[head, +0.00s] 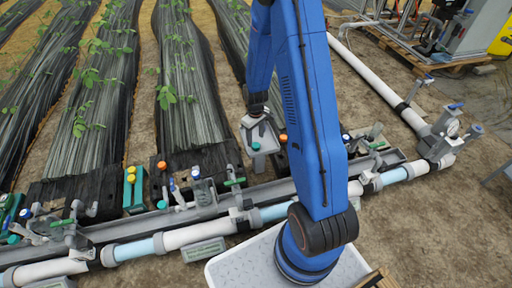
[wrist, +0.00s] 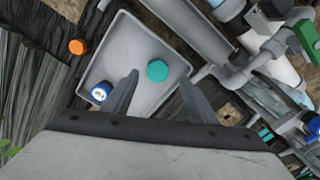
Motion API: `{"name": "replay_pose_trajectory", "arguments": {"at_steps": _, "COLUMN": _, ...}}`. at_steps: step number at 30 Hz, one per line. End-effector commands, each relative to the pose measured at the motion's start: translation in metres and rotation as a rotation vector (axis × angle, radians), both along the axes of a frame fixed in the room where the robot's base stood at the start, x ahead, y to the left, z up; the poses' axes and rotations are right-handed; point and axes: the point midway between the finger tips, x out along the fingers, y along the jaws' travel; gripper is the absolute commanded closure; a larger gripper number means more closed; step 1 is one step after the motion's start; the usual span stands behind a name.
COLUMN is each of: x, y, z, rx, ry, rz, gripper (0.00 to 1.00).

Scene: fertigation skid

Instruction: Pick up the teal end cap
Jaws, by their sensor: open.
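The teal end cap (wrist: 157,70) is a small round disc lying in a shallow grey tray (wrist: 135,38) in the wrist view. In the head view the teal cap (head: 256,146) shows in the tray just below my gripper (head: 258,118). In the wrist view my gripper (wrist: 160,88) is open and empty. Its two fingers point toward the tray, with the teal cap showing between and slightly beyond their tips. I cannot tell how high the fingertips are above the cap. My blue arm hides part of the head view.
A blue-and-white cap (wrist: 100,92) is at the tray's left corner, near the left finger. An orange cap (wrist: 78,46) lies outside the tray. White and grey pipes (head: 195,235) with valves run across the front. Black film-covered rows (head: 95,100) lie behind.

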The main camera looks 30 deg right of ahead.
Motion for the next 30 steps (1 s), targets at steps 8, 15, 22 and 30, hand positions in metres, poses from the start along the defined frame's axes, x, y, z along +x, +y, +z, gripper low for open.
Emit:
{"name": "replay_pose_trajectory", "arguments": {"at_steps": 8, "x": 0.001, "y": -0.004, "z": -0.026, "rx": 0.0, "ry": 0.002, "rz": 0.0, "gripper": 0.47}}
{"name": "replay_pose_trajectory", "arguments": {"at_steps": 15, "x": 0.002, "y": -0.004, "z": -0.049, "rx": 0.001, "ry": 0.001, "rz": 0.0, "gripper": 0.47}}
{"name": "replay_pose_trajectory", "arguments": {"at_steps": 22, "x": 0.002, "y": -0.004, "z": -0.05, "rx": 0.0, "ry": 0.0, "rz": 0.0, "gripper": 0.47}}
{"name": "replay_pose_trajectory", "arguments": {"at_steps": 30, "x": 0.002, "y": -0.004, "z": -0.05, "rx": 0.0, "ry": 0.0, "rz": 0.0, "gripper": 0.9}}
